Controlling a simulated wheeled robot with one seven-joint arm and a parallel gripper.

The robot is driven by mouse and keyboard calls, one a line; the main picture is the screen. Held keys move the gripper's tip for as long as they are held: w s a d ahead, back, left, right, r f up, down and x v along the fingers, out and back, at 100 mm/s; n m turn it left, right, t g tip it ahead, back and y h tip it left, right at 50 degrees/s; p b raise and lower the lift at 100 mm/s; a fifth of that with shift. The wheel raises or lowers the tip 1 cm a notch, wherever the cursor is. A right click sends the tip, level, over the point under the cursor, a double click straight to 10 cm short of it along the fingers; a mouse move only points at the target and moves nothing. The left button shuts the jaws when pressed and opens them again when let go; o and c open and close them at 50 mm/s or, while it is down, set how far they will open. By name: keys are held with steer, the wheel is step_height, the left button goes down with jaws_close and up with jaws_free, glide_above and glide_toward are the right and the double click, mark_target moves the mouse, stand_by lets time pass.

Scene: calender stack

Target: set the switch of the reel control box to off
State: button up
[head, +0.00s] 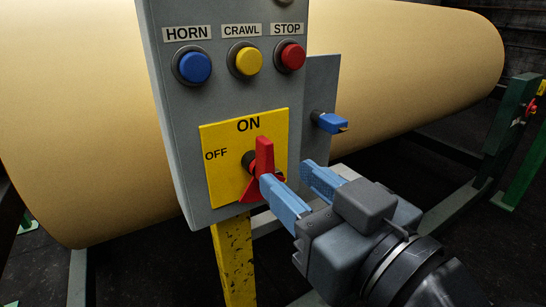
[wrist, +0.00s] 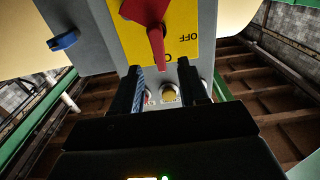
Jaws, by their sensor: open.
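The reel control box (head: 185,130) is grey, with a yellow plate (head: 220,175) marked ON at the top and OFF at the left. Its red switch handle (head: 264,156) points up toward ON. My gripper (head: 287,174) is open at the lower right of the switch, its blue fingers apart. The left finger overlaps the handle's lower end in the head view; contact cannot be told. In the wrist view, which is upside down, the handle (wrist: 156,38) points toward the gap of my gripper (wrist: 160,70). The ON label is partly hidden there.
Blue (head: 195,67), yellow (head: 246,61) and red (head: 291,56) buttons sit above the plate. A blue lever (head: 330,122) juts from the box's right side, near my gripper. A large tan roll (head: 420,70) lies behind. A yellow post (head: 234,262) holds the box.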

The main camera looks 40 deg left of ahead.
mark_target(270, 162)
steer(key=shift+p+x, duration=0.65)
steer(key=shift+x, duration=2.95)
jaws_close()
